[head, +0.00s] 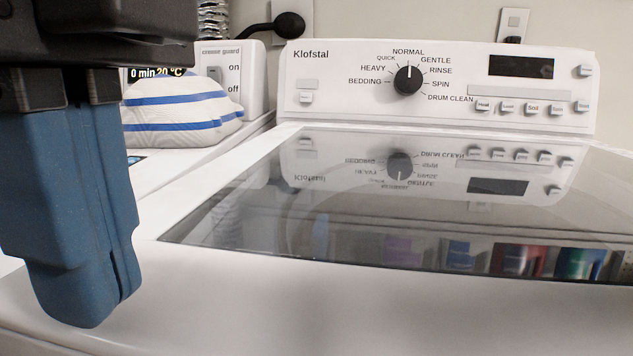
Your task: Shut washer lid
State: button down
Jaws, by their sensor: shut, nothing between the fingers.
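The washer lid (330,222) is a dark glass panel in a white frame on top of the white washer. It lies flat and looks down level with the washer top, reflecting the control panel. The washer's control panel (440,88), marked Klofstal, stands upright behind the lid. My gripper (98,305) is at the left of the view, with blue fingers pointing down and pressed together. It is empty and hangs over the front left of the washer top. Whether its tips touch the surface cannot be told.
A white machine with a crease guard switch (218,80) stands to the left behind my gripper. A white cloth with blue stripes (180,112) lies on it. A black plug (290,24) and a silver hose (213,18) are at the wall. The space above the lid is clear.

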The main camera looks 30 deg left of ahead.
aim_at(113, 351)
jog(key=shift+f, duration=0.1)
jog(key=shift+t, duration=0.6)
jog(key=f+b, duration=0.4)
jog(key=f, duration=0.1)
jog(key=shift+s+d+f, duration=0.1)
jog(key=shift+s+f, duration=0.05)
jog(key=shift+s, duration=0.15)
